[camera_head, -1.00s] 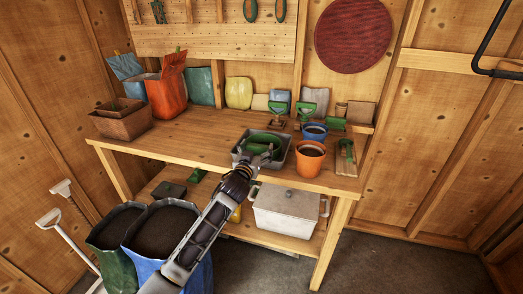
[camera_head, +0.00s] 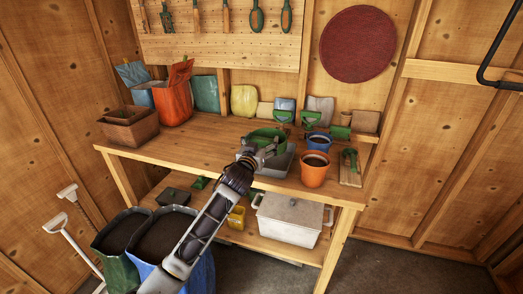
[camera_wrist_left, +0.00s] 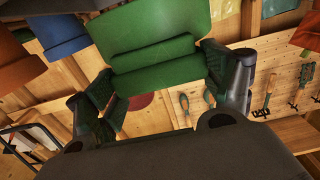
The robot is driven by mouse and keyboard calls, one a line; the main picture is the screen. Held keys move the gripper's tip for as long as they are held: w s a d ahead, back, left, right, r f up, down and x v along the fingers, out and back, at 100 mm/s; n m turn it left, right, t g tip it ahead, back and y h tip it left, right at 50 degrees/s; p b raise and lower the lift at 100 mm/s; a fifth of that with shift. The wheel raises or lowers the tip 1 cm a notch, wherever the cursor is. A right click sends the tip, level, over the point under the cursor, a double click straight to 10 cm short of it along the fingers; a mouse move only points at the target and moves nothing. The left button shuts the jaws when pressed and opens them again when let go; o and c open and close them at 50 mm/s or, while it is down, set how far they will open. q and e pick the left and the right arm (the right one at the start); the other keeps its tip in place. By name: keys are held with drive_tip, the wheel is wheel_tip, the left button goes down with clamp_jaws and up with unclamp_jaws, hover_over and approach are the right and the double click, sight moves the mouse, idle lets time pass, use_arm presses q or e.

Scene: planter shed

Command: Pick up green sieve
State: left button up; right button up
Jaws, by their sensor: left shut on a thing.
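The green sieve (camera_head: 268,134) is held above the grey tray (camera_head: 284,163) on the wooden workbench (camera_head: 190,146). My left gripper (camera_head: 262,148) is shut on the near side of the sieve. In the left wrist view, the sieve (camera_wrist_left: 155,62) sits between the two fingers of the left gripper (camera_wrist_left: 158,82). My gripper hides part of the sieve and of the tray. My right gripper is not in view.
A blue pot (camera_head: 320,141) and an orange pot (camera_head: 315,169) with soil stand right of the tray. The bench's left middle is clear.

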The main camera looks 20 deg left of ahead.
use_arm(q)
drive_tip(key=shift+r, duration=1.55)
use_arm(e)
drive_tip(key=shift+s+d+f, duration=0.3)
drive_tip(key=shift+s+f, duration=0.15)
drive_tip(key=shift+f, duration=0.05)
use_arm(q)
drive_tip(key=shift+a+p, duration=0.6)
drive_tip(key=shift+a, duration=0.1)
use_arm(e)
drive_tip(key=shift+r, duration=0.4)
use_arm(q)
drive_tip(key=shift+d, duration=1.35)
drive_tip(key=shift+a, duration=0.1)
drive_tip(key=shift+a+p, duration=0.5)
drive_tip(key=shift+a, duration=0.75)
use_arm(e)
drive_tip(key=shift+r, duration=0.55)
